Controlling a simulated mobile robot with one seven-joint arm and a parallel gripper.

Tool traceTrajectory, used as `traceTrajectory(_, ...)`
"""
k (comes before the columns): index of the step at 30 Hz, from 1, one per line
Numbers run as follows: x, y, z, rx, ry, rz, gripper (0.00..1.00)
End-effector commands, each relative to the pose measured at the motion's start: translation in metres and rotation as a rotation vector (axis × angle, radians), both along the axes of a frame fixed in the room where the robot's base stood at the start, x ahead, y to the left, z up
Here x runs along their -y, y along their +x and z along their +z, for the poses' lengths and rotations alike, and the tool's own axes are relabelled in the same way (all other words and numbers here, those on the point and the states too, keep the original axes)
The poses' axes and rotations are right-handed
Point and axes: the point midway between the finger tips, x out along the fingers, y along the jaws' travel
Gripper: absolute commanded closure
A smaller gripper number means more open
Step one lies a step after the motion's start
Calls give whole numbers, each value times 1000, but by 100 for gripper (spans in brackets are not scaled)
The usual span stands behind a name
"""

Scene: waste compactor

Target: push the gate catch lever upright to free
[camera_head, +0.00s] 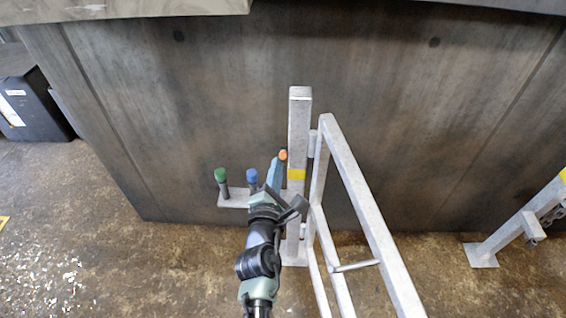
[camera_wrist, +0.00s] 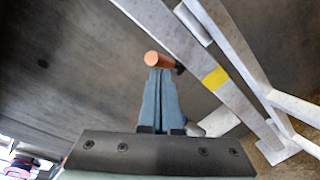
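A lever with an orange end (camera_head: 283,155) stands beside the white gate post (camera_head: 299,130), near its yellow band. In the wrist view the orange end (camera_wrist: 160,59) lies just beyond my fingertips, with a short dark part at its right. My gripper (camera_head: 277,162) reaches up from below, just left of the orange end. In the wrist view my gripper (camera_wrist: 159,74) has its two blue-grey fingers together, with nothing seen between them. I cannot tell whether the fingertips touch the lever. The lever's lower part is hidden behind my gripper.
A green-topped lever (camera_head: 221,175) and a blue-topped lever (camera_head: 252,176) stand left of my gripper on a pale base plate (camera_head: 232,198). The white gate frame (camera_head: 365,205) slants close on the right. A dark metal wall (camera_head: 190,110) stands behind. Floor at the left is open.

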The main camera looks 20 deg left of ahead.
Motion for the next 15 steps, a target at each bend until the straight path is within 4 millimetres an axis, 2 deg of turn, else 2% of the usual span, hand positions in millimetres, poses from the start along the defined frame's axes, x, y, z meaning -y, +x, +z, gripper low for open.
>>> traceTrajectory(15,-2,10,0,0,0,-1,100)
